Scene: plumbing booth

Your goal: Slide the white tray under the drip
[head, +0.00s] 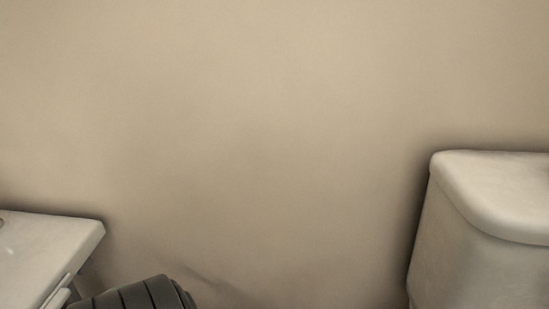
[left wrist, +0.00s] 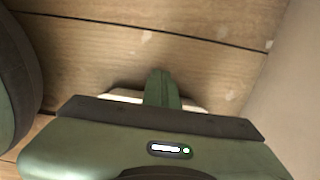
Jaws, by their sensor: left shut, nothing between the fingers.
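In the left wrist view my left gripper (left wrist: 162,78) is shut and empty, its green fingers together and pointing at the wooden floor. A pale, whitish edge (left wrist: 123,97) shows on both sides of the fingers, low to the floor. It may be the white tray, but most of it is hidden behind my gripper's body. I cannot tell whether the fingers touch it. No drip shows in either view. My right gripper is in neither view.
The head view shows a bare beige wall (head: 260,130), a white toilet tank (head: 490,195) at right and a white basin or counter corner (head: 50,245) at lower left. In the left wrist view, plank floor (left wrist: 120,50) lies beyond the fingers, with a pale wall (left wrist: 290,90) at right.

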